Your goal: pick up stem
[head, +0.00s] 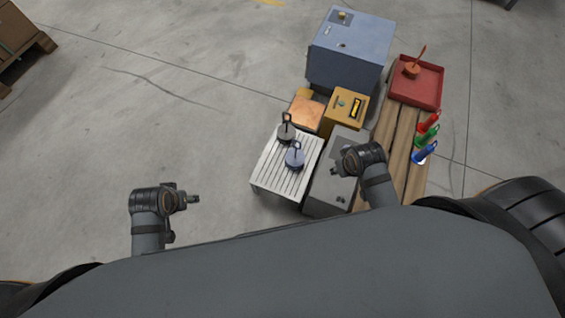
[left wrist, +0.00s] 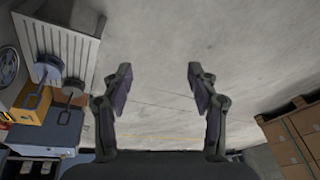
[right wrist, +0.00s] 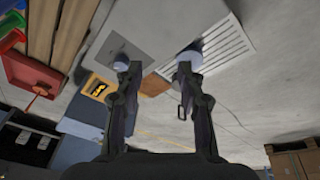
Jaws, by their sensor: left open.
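Several pieces have an upright stem with a loop or handle, and I cannot tell which is the stem meant. A dark round piece (head: 286,133) and a blue-grey round piece (head: 294,158) stand on a pale slatted rack (head: 262,178). Both show in the left wrist view, the blue-grey one (left wrist: 46,70) and the dark one (left wrist: 72,93). An orange-red piece with a tilted stem (head: 412,70) is in a red tray (head: 425,97). My left gripper (head: 196,199) is open and empty over bare floor, left of the rack. My right gripper (head: 340,169) is open, above the grey box (head: 326,203).
Red (head: 429,121), green (head: 427,138) and blue (head: 424,154) handled pieces stand along wooden planks (head: 392,120). A yellow box (head: 345,112), a copper-topped block (head: 305,113) and a large blue-grey cabinet (head: 345,55) stand behind.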

